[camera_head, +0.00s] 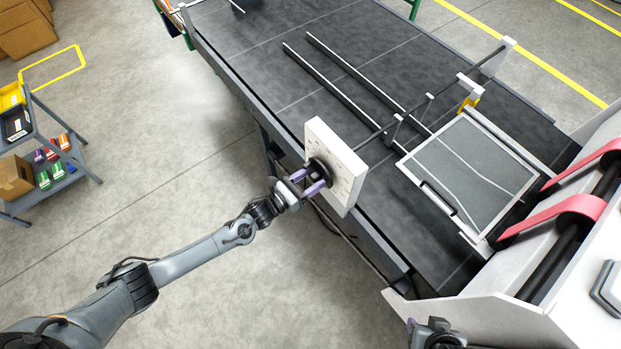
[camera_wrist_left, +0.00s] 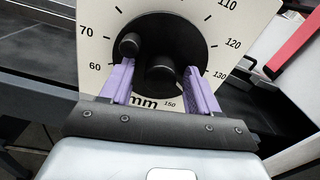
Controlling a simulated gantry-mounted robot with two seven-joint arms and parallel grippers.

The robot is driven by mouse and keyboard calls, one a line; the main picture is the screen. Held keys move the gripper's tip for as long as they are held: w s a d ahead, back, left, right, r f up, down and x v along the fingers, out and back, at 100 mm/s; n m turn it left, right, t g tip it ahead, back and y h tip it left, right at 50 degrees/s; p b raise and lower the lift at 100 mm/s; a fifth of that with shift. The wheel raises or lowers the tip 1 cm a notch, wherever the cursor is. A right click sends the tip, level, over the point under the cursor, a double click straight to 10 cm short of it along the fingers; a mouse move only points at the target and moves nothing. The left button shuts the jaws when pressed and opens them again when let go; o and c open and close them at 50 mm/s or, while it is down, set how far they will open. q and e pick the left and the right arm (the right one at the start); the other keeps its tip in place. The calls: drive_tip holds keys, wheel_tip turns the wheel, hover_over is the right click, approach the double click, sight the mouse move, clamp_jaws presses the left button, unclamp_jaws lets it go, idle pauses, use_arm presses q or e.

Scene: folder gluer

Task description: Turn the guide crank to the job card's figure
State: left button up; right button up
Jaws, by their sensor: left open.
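The guide crank is a black disc (camera_head: 317,170) with a hub and a side knob, on a white dial plate (camera_head: 341,150) at the table's near edge. In the left wrist view the disc (camera_wrist_left: 185,40) shows its round knob (camera_wrist_left: 130,43) at the upper left of the hub (camera_wrist_left: 163,73). The plate (camera_wrist_left: 238,30) carries figures including 60, 70, 110, 120, 130 and 150, with "mm" below. My left gripper (camera_head: 309,181) is open at the disc; its purple fingers (camera_wrist_left: 161,80) stand on either side of the hub. I cannot make out a job card.
A rod (camera_head: 440,88) runs from the plate across the dark table (camera_head: 255,45). A framed panel (camera_head: 470,165) and red belts (camera_head: 565,210) lie to the right. A cart (camera_head: 60,180) with small boxes stands left. Part of my right gripper (camera_head: 436,335) shows at the bottom edge.

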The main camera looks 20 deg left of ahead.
use_arm(q)
drive_tip(key=c, duration=1)
drive_tip(key=shift+c, duration=0.2)
drive_tip(key=shift+n, duration=0.3)
